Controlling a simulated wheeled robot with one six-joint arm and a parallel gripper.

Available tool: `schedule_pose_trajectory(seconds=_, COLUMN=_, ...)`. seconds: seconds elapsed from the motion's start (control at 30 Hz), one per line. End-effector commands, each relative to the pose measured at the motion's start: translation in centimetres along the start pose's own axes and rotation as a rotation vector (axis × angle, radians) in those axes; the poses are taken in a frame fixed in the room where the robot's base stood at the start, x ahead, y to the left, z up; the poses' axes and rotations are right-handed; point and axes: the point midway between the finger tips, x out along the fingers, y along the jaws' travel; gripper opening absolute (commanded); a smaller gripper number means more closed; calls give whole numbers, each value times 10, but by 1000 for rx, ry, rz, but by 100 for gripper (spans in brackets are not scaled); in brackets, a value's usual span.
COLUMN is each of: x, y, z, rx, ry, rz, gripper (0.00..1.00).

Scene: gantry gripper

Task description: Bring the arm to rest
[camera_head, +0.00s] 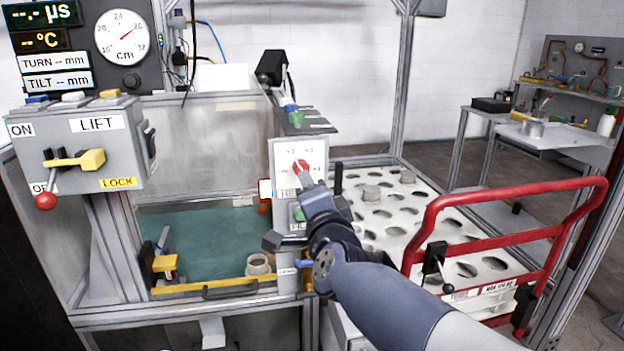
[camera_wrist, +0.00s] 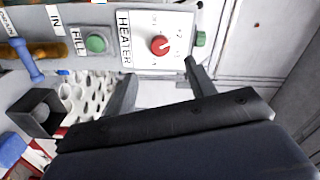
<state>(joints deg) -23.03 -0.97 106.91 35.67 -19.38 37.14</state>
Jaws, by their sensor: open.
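My arm reaches up from the lower right in the head view. My gripper (camera_head: 308,186) is in front of the control panel (camera_head: 287,155), just below a red knob (camera_head: 300,167). In the wrist view my gripper (camera_wrist: 162,82) is open, with its two fingers apart and nothing between them. The red knob (camera_wrist: 160,45) on the panel marked HEATER lies beyond the fingertips, not between them. Whether a fingertip touches the panel I cannot tell.
A tank of teal liquid (camera_head: 205,243) is left of my gripper. A white tray with holes (camera_head: 385,222) and a red rail (camera_head: 510,200) are to the right. A LIFT box (camera_head: 92,140) with a lever is at the left. A green FILL button (camera_wrist: 96,43) and blue handle (camera_wrist: 24,58) are near the knob.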

Motion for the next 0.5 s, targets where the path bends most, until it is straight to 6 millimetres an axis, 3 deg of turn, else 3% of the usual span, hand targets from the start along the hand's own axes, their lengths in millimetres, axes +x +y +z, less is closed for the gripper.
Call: schedule_pose_trajectory(seconds=0.5, x=74, y=1, z=0, rx=0, ry=0, rz=2, gripper=52)
